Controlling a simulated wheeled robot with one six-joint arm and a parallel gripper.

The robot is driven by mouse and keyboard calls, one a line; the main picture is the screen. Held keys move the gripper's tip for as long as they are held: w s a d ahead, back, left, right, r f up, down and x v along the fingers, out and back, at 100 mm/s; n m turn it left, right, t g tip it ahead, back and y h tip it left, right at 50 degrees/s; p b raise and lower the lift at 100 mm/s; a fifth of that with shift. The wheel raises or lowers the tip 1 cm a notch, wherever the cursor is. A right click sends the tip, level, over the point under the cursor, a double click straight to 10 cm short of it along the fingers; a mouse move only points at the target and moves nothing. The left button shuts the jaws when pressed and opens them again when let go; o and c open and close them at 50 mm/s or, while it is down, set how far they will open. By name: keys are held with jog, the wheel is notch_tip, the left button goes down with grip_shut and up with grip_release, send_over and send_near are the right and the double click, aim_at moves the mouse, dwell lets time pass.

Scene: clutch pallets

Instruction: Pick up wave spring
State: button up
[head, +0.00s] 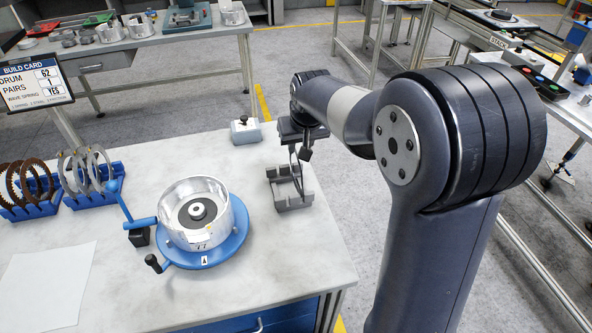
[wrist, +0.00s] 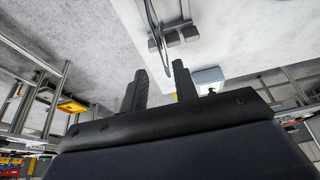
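The wave spring (head: 297,175) appears as a thin dark ring standing on edge in a small grey holder (head: 291,203) near the right edge of the white bench. In the wrist view the spring (wrist: 154,30) shows nearly edge-on, a thin curved strip beside the grey holder (wrist: 182,38). My gripper (head: 304,150) is above the holder, close to the top of the spring in the head view. In the wrist view my gripper (wrist: 160,67) has its two dark fingers apart, with nothing between them. The spring lies beyond the fingertips. Whether they touch it cannot be told.
A silver drum (head: 200,216) sits on a blue round fixture (head: 232,246) with a blue lever. Blue racks (head: 92,198) hold dark and steel rings at left. A grey block with a knob (head: 246,132) stands behind the holder. Bench space between drum and holder is clear.

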aim_at(296, 153)
jog(key=x, duration=0.2)
jog(key=p+x, duration=0.1)
jog(key=shift+w+a+f, duration=0.25)
jog(key=shift+w+f, duration=0.3)
jog(key=shift+f, duration=0.4)
grip_shut()
